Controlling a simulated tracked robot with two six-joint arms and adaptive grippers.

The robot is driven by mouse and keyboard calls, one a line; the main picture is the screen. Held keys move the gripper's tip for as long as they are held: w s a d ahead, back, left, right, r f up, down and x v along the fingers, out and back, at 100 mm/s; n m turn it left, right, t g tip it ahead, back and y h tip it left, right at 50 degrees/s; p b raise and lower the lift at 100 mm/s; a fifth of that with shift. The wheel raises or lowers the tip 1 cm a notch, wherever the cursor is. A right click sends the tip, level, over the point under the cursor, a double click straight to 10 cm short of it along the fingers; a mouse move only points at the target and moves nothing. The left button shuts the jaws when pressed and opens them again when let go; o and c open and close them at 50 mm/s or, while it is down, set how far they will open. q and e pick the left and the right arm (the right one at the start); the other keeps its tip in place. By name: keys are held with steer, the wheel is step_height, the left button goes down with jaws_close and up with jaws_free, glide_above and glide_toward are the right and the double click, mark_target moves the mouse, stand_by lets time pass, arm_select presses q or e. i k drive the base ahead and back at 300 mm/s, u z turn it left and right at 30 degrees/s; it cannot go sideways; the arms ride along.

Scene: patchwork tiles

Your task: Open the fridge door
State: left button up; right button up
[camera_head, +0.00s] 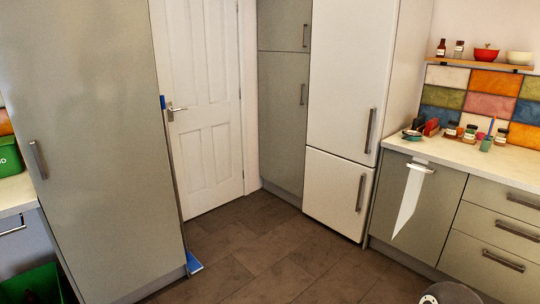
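The white fridge stands in the middle right of the head view, against the back wall. Its tall upper door (340,75) is shut and has a vertical grey handle (369,130) near its right edge. Its lower door (335,192) is also shut, with a similar vertical handle (360,193) at its right side. Neither of my grippers is in view. A dark rounded part with a pale disc at the bottom right edge seems to be part of my own arm.
A tall grey-green cabinet (105,130) fills the left, with a blue broom (194,264) beside it. A white door (205,100) is shut behind. A counter (470,157) with jars and a hanging white towel (408,200) stands right of the fridge. The tiled floor (270,245) before the fridge is clear.

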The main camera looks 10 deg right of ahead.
mark_target(353, 42)
steer(key=z, duration=0.15)
steer(key=i, duration=1.75)
steer(key=z, duration=0.4)
steer(key=i, duration=2.5)
steer(key=z, duration=0.2)
